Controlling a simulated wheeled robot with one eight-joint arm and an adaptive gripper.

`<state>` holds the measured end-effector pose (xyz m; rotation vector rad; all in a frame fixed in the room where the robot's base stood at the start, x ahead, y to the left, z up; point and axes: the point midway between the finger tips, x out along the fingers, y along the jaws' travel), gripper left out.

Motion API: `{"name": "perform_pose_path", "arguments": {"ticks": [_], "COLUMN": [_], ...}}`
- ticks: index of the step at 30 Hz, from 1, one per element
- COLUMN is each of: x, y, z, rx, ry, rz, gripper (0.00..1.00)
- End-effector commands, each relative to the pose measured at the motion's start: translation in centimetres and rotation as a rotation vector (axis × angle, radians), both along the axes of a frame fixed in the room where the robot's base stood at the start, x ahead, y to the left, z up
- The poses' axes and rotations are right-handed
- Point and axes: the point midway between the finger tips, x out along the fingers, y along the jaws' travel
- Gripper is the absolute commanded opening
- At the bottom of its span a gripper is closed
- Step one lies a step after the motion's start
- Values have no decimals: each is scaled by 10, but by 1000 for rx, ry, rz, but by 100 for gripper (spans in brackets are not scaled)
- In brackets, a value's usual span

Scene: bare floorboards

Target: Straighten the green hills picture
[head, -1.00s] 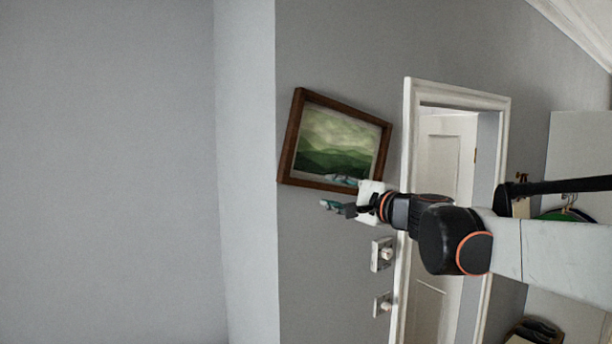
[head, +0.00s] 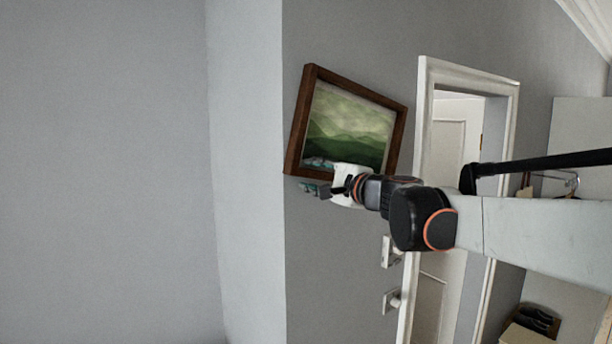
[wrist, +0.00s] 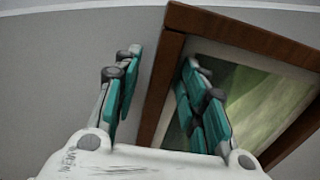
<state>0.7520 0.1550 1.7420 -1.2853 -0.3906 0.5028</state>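The green hills picture (head: 347,128) hangs on the grey wall in a dark brown wooden frame. It is tilted, its top edge sloping down to the right in the head view. My gripper (head: 315,177) is at the frame's lower left part. In the wrist view my gripper (wrist: 160,90) is open, with its two teal-padded fingers spread apart. The left finger is over bare wall outside the frame, and the right finger is over the picture side. The frame's brown edge (wrist: 165,75) runs between them. I cannot tell whether either finger touches it.
A white door frame (head: 425,110) with a doorway stands right of the picture. Two white wall fittings (head: 391,252) are below it. A wall corner is just left of the picture. A hanger rail (head: 560,178) and a box with dark shoes (head: 535,320) are at the right.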

Motion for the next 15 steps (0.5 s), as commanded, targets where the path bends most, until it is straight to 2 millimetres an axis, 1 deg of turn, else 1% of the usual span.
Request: {"name": "perform_pose_path", "arguments": {"ticks": [6,7,8,9,12,15], "x": [0,0,0,0,0,0], "y": [0,0,0,0,0,0], "z": [0,0,0,0,0,0], "rx": [0,0,0,0,0,0], "ry": [0,0,0,0,0,0], "rz": [0,0,0,0,0,0], "gripper": [38,36,29,20,0,0]}}
